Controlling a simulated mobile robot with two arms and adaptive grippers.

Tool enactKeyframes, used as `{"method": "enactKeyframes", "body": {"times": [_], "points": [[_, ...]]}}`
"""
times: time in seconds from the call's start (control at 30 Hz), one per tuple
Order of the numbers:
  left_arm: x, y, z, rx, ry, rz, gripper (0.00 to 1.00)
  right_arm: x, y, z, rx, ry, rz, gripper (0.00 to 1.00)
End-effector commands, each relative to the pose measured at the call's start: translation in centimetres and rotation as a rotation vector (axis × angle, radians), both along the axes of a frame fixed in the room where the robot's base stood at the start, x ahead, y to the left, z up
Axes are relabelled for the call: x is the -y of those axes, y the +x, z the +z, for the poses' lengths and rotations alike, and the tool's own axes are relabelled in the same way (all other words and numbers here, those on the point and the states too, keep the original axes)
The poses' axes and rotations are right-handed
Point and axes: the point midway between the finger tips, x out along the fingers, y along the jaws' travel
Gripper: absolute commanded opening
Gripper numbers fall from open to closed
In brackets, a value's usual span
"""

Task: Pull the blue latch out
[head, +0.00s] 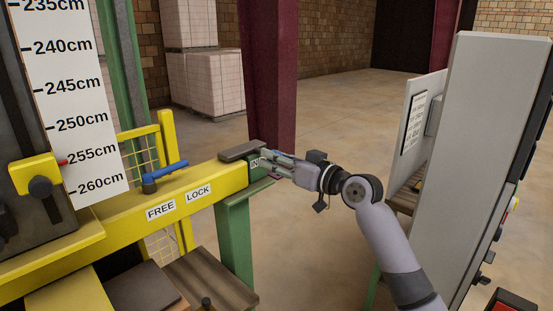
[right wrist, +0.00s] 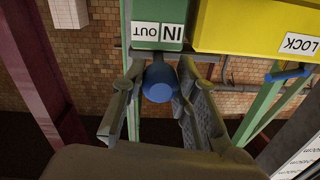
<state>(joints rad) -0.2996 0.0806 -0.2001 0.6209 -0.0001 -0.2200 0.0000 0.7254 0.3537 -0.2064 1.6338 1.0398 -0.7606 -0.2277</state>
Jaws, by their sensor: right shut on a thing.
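The blue latch (right wrist: 158,82) shows in the right wrist view as a round blue knob below a green block (right wrist: 157,30) with IN and OUT labels. My right gripper (right wrist: 154,90) has a finger on each side of the knob and is shut on it. In the head view my right gripper (head: 272,160) is at the right end of the yellow beam (head: 110,232), by the IN label. There the gripper hides most or all of the latch. My left gripper is not in view.
A blue lever (head: 165,175) sits on the beam by the FREE and LOCK labels. A green post (head: 237,245) stands under the beam end. A grey cabinet (head: 480,150) with an open door stands at the right. Clear floor lies behind my right arm.

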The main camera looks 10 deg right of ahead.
Motion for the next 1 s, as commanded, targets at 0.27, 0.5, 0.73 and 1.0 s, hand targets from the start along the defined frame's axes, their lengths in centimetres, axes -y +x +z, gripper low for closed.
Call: {"method": "enactKeyframes", "body": {"times": [0.27,0.5,0.73,1.0], "points": [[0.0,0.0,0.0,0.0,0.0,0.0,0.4,0.0,0.0,0.0,0.0,0.0,0.0,0.02],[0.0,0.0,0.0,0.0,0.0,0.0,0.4,0.0,0.0,0.0,0.0,0.0,0.0,0.0],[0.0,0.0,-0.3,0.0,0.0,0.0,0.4,0.2,0.1,-0.1,0.0,0.0,-0.001,0.0],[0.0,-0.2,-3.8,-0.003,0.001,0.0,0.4,3.2,2.1,-0.4,0.004,-0.001,-0.004,0.0]]}}
